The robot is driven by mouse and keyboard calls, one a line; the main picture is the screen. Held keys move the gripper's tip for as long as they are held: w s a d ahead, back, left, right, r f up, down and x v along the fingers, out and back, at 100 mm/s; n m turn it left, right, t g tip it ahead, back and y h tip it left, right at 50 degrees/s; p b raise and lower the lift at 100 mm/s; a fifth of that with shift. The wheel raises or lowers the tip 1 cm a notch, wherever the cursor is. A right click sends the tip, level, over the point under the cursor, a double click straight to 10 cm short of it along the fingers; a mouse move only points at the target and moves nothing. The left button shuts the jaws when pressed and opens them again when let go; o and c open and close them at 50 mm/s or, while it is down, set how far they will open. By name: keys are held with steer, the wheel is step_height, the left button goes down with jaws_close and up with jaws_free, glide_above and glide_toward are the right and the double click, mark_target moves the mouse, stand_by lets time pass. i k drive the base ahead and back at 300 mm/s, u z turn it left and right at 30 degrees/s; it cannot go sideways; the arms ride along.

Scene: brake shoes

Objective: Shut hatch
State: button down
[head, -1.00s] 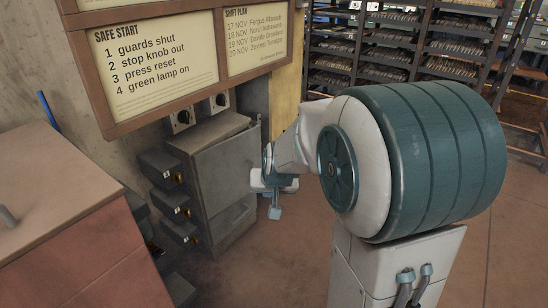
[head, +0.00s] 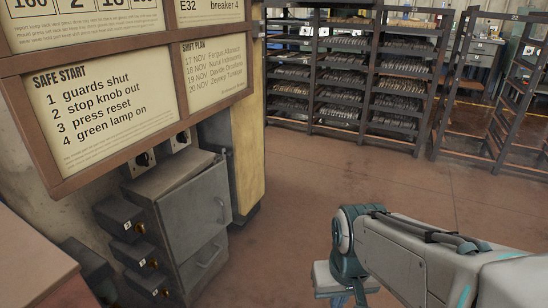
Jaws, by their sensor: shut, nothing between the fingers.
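A grey metal cabinet (head: 168,178) stands against the wall at left of centre in the head view. Its front has an upper hatch panel (head: 193,217) with a small handle near its right edge. The panel's top edge looks slightly out from the cabinet body, but I cannot tell how far it stands open. A lower panel (head: 205,262) sits below it. My gripper (head: 343,298) is at the bottom, right of the cabinet and clear of it. It is shut and empty, with its fingers partly cut off by the frame edge.
Dark switch boxes (head: 122,214) stick out along the cabinet's left side. A framed notice board (head: 95,105) hangs above. A reddish block (head: 38,275) stands at lower left. Open floor (head: 300,200) lies between the cabinet and the racks (head: 350,80) at the back.

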mark_target(191, 215)
steer(key=z, duration=0.75)
steer(key=i, duration=0.55)
steer(key=u, duration=1.55)
